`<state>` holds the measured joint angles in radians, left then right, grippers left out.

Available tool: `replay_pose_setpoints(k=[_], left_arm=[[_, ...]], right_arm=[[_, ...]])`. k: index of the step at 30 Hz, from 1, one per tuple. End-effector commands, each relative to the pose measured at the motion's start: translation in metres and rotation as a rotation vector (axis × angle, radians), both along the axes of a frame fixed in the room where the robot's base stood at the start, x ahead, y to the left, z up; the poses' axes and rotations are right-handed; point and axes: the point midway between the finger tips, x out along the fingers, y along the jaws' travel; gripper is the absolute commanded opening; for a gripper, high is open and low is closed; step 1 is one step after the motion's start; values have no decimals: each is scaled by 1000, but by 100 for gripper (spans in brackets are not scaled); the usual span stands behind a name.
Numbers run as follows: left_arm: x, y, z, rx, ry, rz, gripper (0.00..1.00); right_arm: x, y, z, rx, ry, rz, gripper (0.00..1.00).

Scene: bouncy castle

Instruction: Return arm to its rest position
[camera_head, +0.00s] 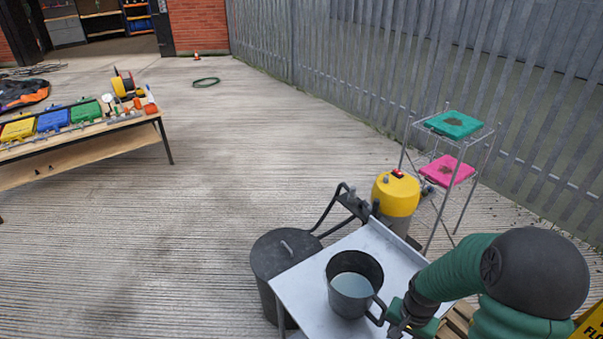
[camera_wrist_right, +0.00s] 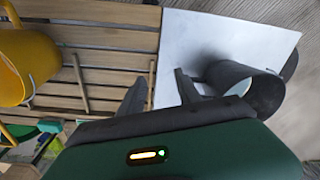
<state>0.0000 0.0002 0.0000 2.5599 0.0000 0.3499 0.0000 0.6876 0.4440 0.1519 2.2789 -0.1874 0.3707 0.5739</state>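My right arm (camera_head: 470,262) comes in from the right in the head view. Its gripper (camera_head: 397,322) is beside the handle of a dark grey jug (camera_head: 350,300). In the right wrist view, my right gripper (camera_wrist_right: 160,75) has its two dark fingers spread apart, with nothing seen between them. The jug (camera_wrist_right: 238,80) is just right of the right finger there, and its handle is partly hidden by that finger. I cannot tell whether they touch. The jug stands upright on a light metal table (camera_head: 305,287) and holds pale liquid. My left gripper is not in view.
A dark lidded bin (camera_head: 270,258) and a yellow-topped vacuum (camera_head: 396,195) stand by the table. A wire rack (camera_head: 440,205) with green and pink pads is behind. A wooden slatted surface (camera_wrist_right: 90,40) and yellow bucket (camera_wrist_right: 22,62) lie left of the gripper.

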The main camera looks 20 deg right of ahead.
Motion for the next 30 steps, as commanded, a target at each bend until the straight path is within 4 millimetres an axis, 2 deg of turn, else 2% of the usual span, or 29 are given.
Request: replay_pose_setpoints(k=[1, 5, 8, 12, 15, 30], left_arm=[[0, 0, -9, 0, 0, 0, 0], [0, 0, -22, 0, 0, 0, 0], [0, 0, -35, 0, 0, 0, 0], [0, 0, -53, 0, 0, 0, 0], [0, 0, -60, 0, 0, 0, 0], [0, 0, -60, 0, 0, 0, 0]], right_arm=[[5, 12, -1, -10, -8, 65, 40], [12, 48, 4, -37, -32, 264, 40], [15, 84, 9, -60, -61, 448, 40], [12, 138, 13, -88, -113, 730, 40], [6, 167, 16, -97, -144, 886, 40], [6, 167, 16, -97, -144, 886, 40]])
